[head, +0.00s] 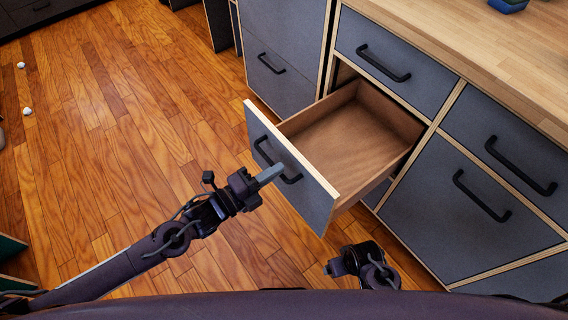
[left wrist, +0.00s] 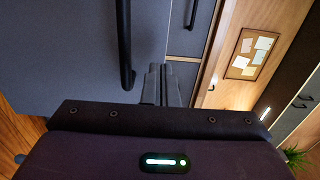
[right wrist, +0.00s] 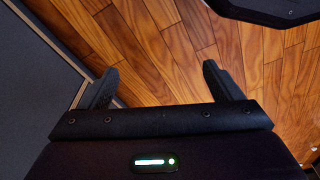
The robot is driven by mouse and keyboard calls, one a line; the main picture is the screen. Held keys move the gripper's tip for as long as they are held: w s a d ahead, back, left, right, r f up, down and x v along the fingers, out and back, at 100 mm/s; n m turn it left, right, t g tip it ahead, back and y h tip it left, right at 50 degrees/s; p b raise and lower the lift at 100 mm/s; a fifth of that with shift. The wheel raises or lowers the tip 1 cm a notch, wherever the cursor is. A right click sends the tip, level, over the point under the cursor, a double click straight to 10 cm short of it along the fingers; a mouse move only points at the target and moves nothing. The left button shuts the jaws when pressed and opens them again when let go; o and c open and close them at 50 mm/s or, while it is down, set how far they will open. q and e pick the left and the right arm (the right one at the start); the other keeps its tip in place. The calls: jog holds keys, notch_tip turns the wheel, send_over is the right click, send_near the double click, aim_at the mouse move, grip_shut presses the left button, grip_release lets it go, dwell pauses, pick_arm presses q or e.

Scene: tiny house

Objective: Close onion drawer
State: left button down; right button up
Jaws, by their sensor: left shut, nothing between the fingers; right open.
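An open drawer with a blue-grey front (head: 308,198) and a wooden inside (head: 350,135) juts out of the cabinet; its inside looks empty. A black bar handle (head: 276,162) is on its front. My left gripper (head: 270,174) is shut and empty, its fingertips at the drawer front beside the handle; I cannot tell if they touch it. In the left wrist view the shut fingers (left wrist: 162,85) are just right of the handle (left wrist: 125,45). My right gripper is open and empty over the floor in the right wrist view (right wrist: 158,85); the head view shows part of that arm.
Closed drawers and doors (head: 395,60) surround the open drawer, under a wooden counter (head: 480,35). The wooden floor (head: 110,130) to the left is mostly clear, with two small white objects (head: 24,88) far off. A grey panel (right wrist: 35,90) is close left of my right gripper.

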aim_at(295, 158)
pick_arm(q)
jog(key=shift+x, duration=1.7)
pick_arm(e)
jog(key=shift+w+r, duration=0.1)
jog(key=shift+r, duration=0.1)
pick_arm(q)
jog(key=shift+a, duration=0.1)
pick_arm(e)
jog(key=shift+a, duration=0.1)
